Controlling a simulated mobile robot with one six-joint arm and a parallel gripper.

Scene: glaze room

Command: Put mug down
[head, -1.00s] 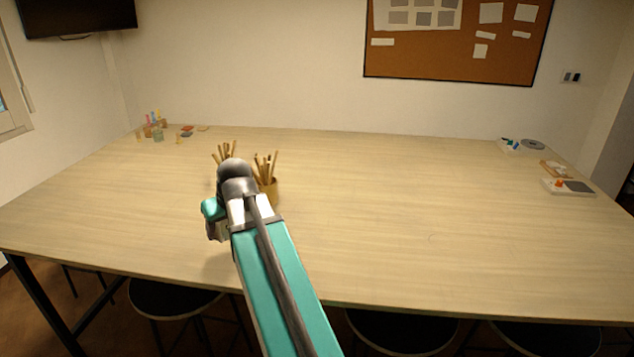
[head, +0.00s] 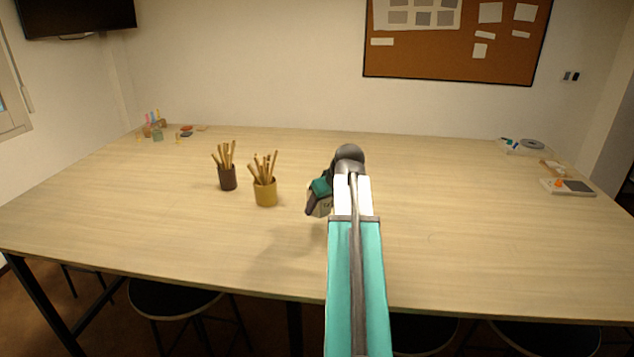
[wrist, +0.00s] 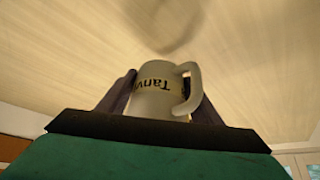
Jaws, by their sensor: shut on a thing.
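My gripper (wrist: 158,100) is shut on a pale grey mug (wrist: 153,91) in the wrist view, with a dark finger on each side of it. The mug has dark lettering that begins "Tanv", and its handle is on the right in that view. In the head view my gripper (head: 319,200) is above the middle of the table (head: 480,235), right of the two pencil cups. The mug is mostly hidden there by the gripper and arm. The wrist view shows wood-grained tabletop beyond the mug, and a gap seems to lie between them.
A dark brown cup (head: 228,178) and a yellow cup (head: 265,192), both full of wooden sticks, stand left of my gripper. Small items sit at the far left corner. A scale (head: 568,187) and trays line the right edge. The table right of my arm is clear.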

